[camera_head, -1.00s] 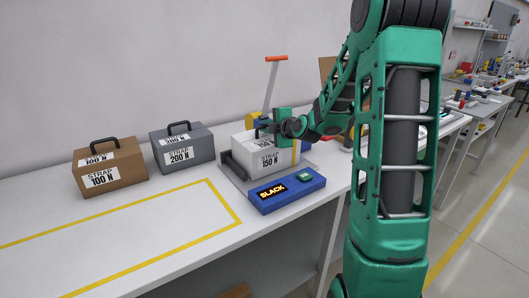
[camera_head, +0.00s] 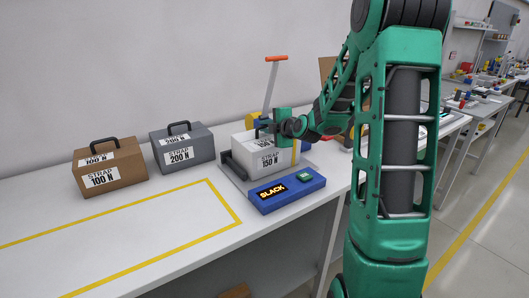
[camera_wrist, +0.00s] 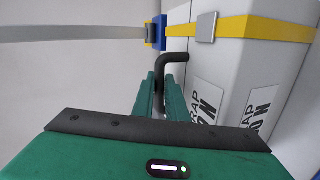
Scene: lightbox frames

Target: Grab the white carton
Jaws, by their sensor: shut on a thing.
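The white carton (camera_head: 275,159), labelled STRAP 150 N, sits upright on a grey plate (camera_head: 233,177) on the bench. A yellow strap with a metal buckle (camera_wrist: 206,27) runs over it. In the wrist view the carton (camera_wrist: 250,60) fills the right side. My gripper (camera_head: 266,126) is at the carton's top. In the wrist view its green fingers (camera_wrist: 163,88) are shut around a dark bent handle (camera_wrist: 172,60) at the carton. My fingers hide part of the handle.
A blue panel (camera_head: 288,199) reading SLACK, with a green button, stands in front. An orange-topped lever (camera_head: 270,88) rises behind. A brown box (camera_head: 122,176) and a grey box (camera_head: 199,149) stand to the left. A yellow-outlined bench area (camera_head: 140,233) is clear.

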